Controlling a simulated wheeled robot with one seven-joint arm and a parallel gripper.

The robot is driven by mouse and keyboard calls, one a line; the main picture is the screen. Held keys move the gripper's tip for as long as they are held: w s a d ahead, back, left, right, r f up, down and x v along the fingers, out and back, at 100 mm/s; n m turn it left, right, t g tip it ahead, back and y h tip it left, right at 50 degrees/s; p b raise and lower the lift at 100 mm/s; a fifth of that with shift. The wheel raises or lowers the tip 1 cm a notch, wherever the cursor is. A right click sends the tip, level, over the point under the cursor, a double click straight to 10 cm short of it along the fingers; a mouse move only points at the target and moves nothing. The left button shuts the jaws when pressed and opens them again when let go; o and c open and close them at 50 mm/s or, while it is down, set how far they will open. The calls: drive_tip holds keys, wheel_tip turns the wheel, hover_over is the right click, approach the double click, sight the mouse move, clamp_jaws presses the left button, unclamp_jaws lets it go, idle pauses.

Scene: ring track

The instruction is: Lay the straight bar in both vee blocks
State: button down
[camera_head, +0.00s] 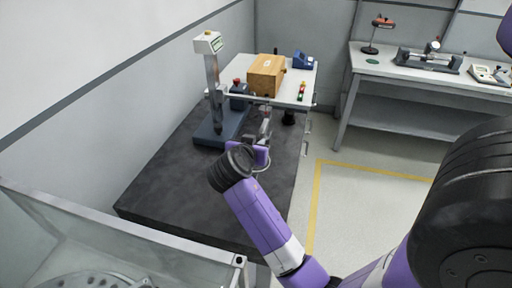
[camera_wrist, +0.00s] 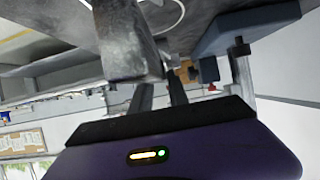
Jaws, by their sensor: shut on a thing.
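My gripper (camera_head: 264,143) is over the far right part of the dark granite-like table (camera_head: 170,185). In the wrist view, the two dark fingers of my gripper (camera_wrist: 160,94) point at a grey metal piece (camera_wrist: 128,42), close to the camera. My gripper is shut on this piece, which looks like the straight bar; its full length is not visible. In the head view, a small grey shape shows just beyond my gripper, too small to identify. I cannot make out either vee block clearly.
A white table (camera_head: 290,92) behind carries a wooden box (camera_head: 267,76) and a blue device (camera_head: 303,60). A bench with instruments (camera_head: 385,68) stands at the back right. Open floor (camera_head: 365,215) lies right.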

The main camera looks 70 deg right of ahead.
drive_tip(key=shift+f, duration=0.8)
drive_tip(key=shift+f, duration=0.1)
drive_tip(key=shift+f+b, duration=0.35)
drive_tip(key=shift+f, duration=0.1)
drive_tip(key=c, duration=1.3)
unclamp_jaws()
drive_tip(key=shift+o, duration=0.2)
drive_tip(key=shift+r+p, duration=0.4)
drive_tip(key=shift+r, duration=0.1)
drive_tip(key=b+v, duration=0.1)
drive_tip(key=v, duration=0.6)
drive_tip(key=shift+a, duration=0.25)
